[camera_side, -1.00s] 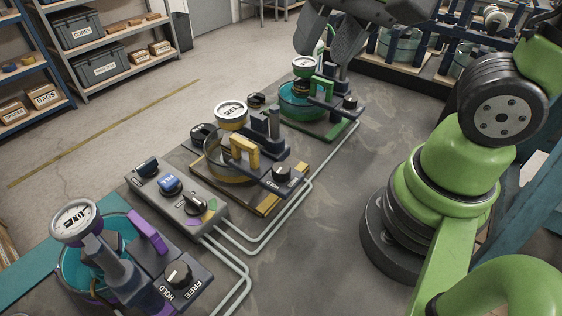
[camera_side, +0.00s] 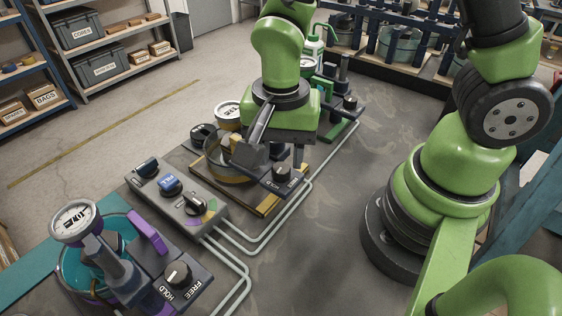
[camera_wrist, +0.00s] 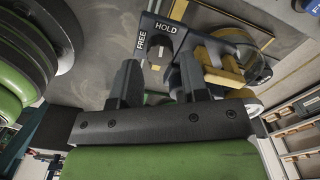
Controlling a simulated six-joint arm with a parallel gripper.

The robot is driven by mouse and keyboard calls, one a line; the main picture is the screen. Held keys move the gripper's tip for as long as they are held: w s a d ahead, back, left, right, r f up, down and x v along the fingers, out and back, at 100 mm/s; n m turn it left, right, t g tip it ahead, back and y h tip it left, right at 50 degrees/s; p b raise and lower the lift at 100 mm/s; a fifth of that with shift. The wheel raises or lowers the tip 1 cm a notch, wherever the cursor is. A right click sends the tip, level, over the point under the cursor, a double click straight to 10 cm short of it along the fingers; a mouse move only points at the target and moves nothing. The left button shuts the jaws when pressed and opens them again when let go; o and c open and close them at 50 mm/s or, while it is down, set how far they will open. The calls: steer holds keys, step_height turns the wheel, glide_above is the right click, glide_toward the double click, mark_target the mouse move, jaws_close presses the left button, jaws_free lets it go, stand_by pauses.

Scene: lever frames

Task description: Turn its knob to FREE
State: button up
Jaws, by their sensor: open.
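The yellow-handled station (camera_side: 265,200) stands in the middle of the bench in the side view. Its dark knob (camera_side: 281,173) sits on a plate at its right front corner. My gripper (camera_side: 273,158) is over this station, fingers pointing down, close above and behind the knob. The fingers partly hide the yellow handle. In the wrist view my gripper (camera_wrist: 158,72) is open and empty. There the knob (camera_wrist: 158,48) shows beyond the gap between the fingers, with the labels FREE (camera_wrist: 142,43) and HOLD (camera_wrist: 165,28) beside it. I cannot tell which label the knob points to.
A purple-handled station (camera_side: 150,235) with its own FREE/HOLD knob (camera_side: 178,273) is at the front left. A green-based station (camera_side: 345,128) is behind.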

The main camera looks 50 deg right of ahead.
mark_target(281, 172)
steer(key=shift+f, duration=1.4)
steer(key=c, duration=0.7)
steer(key=shift+o, duration=0.3)
steer(key=shift+n, duration=0.4)
steer(key=n, duration=0.5)
steer(key=shift+n, duration=0.4)
steer(key=n, duration=0.6)
steer(key=shift+n, duration=0.4)
